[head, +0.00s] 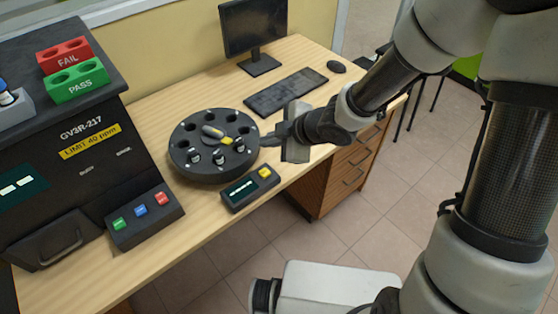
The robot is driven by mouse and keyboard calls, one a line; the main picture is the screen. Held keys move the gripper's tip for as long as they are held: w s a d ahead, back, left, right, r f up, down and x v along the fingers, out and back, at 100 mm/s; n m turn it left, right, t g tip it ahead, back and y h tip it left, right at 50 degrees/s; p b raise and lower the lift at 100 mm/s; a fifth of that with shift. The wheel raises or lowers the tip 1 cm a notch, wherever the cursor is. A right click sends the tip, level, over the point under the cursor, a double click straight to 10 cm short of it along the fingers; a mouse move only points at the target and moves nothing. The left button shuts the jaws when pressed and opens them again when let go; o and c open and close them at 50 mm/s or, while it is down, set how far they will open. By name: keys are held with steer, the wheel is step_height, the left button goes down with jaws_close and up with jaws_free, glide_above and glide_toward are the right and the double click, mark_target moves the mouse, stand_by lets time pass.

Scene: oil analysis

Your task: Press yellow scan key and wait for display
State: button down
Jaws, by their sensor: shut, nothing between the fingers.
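The scanner is a small dark box (250,189) on the desk's front edge, with a lit display (241,188) too small to read. Its yellow key (265,173) is at the box's right end. My gripper (270,139) is shut and empty. In the picture it is above the yellow key, beside the right rim of the round black carousel (188,173). I cannot tell whether it touches the carousel. Nothing covers the key.
A large dark analyser (85,148) with green, blue and red buttons stands at left, bearing red FAIL (66,57) and green PASS (76,87) racks. The carousel holds several vials. A keyboard (286,92), monitor (254,28) and mouse (336,67) are behind.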

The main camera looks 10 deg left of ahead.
mark_target(268, 174)
steer(key=shift+s+a+f, duration=0.15)
steer(key=shift+a+f, duration=0.05)
steer(key=shift+f, duration=0.1)
step_height(268, 174, down, 9)
steer(key=b, duration=0.8)
steer(key=shift+r+b, duration=0.2)
steer(key=shift+b, duration=0.2)
steer(key=shift+f, duration=0.1)
stand_by(1.4)
steer(key=shift+f+b, duration=0.3)
steer(key=shift+f+b, duration=0.5)
steer(key=shift+f, duration=0.05)
stand_by(0.7)
steer(key=shift+r, duration=0.1)
steer(key=shift+r+p, duration=0.85)
steer(key=shift+p, duration=0.15)
